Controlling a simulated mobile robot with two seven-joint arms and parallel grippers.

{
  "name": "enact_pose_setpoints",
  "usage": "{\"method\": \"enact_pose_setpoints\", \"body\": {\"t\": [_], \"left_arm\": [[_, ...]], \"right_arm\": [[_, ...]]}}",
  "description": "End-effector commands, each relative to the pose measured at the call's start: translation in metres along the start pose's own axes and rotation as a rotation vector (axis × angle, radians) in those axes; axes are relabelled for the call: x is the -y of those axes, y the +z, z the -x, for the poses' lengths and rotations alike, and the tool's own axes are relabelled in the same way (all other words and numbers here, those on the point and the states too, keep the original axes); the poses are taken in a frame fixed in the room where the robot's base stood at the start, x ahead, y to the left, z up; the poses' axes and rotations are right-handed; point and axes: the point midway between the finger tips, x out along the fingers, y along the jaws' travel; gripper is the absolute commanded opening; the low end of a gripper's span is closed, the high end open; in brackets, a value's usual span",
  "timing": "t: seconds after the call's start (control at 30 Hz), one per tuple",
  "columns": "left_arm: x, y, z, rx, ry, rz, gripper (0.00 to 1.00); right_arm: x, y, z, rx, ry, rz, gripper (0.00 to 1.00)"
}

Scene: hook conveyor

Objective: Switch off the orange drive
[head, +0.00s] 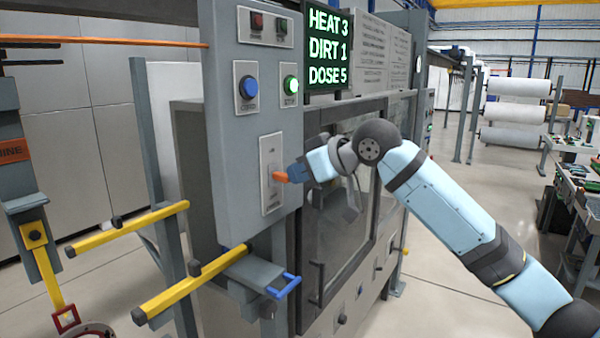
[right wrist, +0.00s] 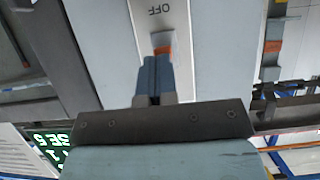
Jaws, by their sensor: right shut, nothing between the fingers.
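The orange switch handle (head: 279,177) sits on a pale upright plate (head: 270,148) on the front of the grey control cabinet, near the plate's mid-height. My right gripper (head: 292,174) is shut with nothing between its fingers. Its blue fingertips are at the handle's right end, touching or almost touching it. In the right wrist view the shut fingers (right wrist: 154,72) point at the orange and grey handle (right wrist: 162,42). The word OFF (right wrist: 158,9) shows upside down on the plate beyond it. The fingertips partly hide the handle. My left gripper is not in view.
A display (head: 328,48) reads HEAT 3, DIRT 1, DOSE 5. Yellow bars (head: 190,285) jut out at lower left. A blue handle (head: 284,286) is below. A glazed door (head: 340,220) stands right of the cabinet.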

Motion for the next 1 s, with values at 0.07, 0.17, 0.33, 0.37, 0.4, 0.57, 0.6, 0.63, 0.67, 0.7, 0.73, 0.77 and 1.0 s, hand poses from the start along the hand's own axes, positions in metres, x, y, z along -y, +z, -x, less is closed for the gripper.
{"method": "enact_pose_setpoints", "body": {"t": [0.07,0.17,0.33,0.37,0.4,0.57,0.6,0.63,0.67,0.7,0.73,0.77,1.0], "left_arm": [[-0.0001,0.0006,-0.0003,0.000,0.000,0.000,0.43],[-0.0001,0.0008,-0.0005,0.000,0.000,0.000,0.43],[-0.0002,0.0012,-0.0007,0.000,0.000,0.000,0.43],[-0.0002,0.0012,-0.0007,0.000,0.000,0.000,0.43],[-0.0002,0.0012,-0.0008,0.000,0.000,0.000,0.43],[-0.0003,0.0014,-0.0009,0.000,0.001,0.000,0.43],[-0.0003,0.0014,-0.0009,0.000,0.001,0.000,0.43],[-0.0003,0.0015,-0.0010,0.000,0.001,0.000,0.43],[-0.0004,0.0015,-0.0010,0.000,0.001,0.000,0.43],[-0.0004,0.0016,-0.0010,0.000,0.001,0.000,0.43],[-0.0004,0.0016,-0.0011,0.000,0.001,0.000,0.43],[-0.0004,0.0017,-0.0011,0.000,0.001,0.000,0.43],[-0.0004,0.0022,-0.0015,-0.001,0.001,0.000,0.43]], "right_arm": [[0.0002,0.0006,-0.0004,-0.005,0.000,0.000,0.00],[0.0003,0.0007,-0.0004,-0.011,0.000,0.000,0.00],[0.0004,0.0009,-0.0005,-0.017,-0.001,0.000,0.00],[0.0004,0.0010,-0.0005,-0.018,-0.001,0.000,0.00],[0.0004,0.0011,-0.0006,-0.019,-0.001,0.000,0.00],[0.0004,0.0013,-0.0007,-0.023,-0.001,0.000,0.00],[0.0004,0.0014,-0.0007,-0.024,-0.001,0.000,0.00],[0.0004,0.0015,-0.0007,-0.024,-0.001,0.000,0.00],[0.0004,0.0015,-0.0007,-0.025,-0.001,0.000,0.00],[0.0005,0.0016,-0.0008,-0.026,-0.001,0.000,0.00],[0.0005,0.0017,-0.0008,-0.027,-0.001,0.000,0.00],[0.0005,0.0017,-0.0008,-0.027,-0.001,0.000,0.00],[0.0006,0.0026,-0.0011,-0.035,-0.001,0.000,0.00]]}}
